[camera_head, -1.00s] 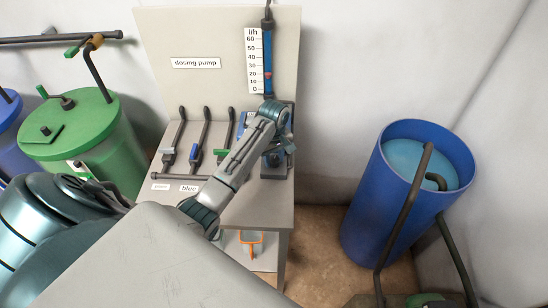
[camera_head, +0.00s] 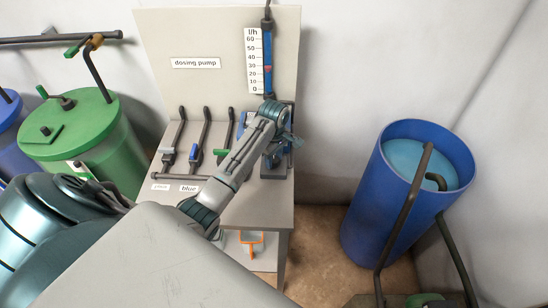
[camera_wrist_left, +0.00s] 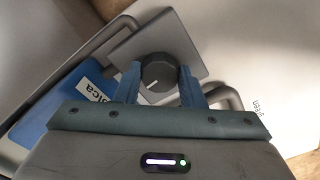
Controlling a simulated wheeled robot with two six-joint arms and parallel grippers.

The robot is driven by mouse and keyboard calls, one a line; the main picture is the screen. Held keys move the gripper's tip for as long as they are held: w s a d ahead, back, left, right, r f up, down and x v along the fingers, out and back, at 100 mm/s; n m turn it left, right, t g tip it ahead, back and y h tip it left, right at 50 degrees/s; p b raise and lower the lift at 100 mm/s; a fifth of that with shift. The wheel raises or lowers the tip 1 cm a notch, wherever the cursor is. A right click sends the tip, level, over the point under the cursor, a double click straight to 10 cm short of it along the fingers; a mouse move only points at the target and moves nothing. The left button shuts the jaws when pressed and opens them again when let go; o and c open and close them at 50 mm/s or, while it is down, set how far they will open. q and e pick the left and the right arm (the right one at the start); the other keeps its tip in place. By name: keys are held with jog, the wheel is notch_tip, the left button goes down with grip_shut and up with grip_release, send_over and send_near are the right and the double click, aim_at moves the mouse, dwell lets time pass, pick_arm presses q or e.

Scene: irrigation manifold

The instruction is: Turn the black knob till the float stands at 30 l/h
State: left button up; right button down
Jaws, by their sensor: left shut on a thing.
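The black knob (camera_wrist_left: 158,71) sits on a grey square plate in the left wrist view, its white pointer line toward the lower left. My left gripper (camera_wrist_left: 160,80) is shut on it, one finger on each side. In the head view my left arm and gripper (camera_head: 279,150) cover the knob. The flow meter (camera_head: 268,50) is a blue upright tube on the back panel, with a white l/h scale (camera_head: 254,62) from 0 to 60. Its red float (camera_head: 267,69) stands a little below the 30 mark. My right gripper is not in view.
Several valve levers stand left of my gripper on the bench, one with a blue handle (camera_head: 193,152). A blue labelled box (camera_wrist_left: 75,105) lies beside the knob plate. An open blue barrel (camera_head: 385,215) stands right of the bench, a green tank (camera_head: 85,130) left.

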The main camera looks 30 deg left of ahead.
aim_at(274, 159)
pick_arm(q)
jog(key=o, duration=1)
jog(key=shift+r, duration=0.1)
jog(key=shift+w+r+b, duration=0.1)
jog(key=shift+r+b, duration=0.2)
jog(key=shift+r, duration=0.05)
notch_tip(274, 159, up, 4)
jog(key=shift+r+b, duration=0.1)
jog(key=shift+b, duration=0.75)
jog(key=shift+r+p, duration=0.7)
jog(key=shift+r, duration=0.55)
jog(key=shift+f, duration=0.1)
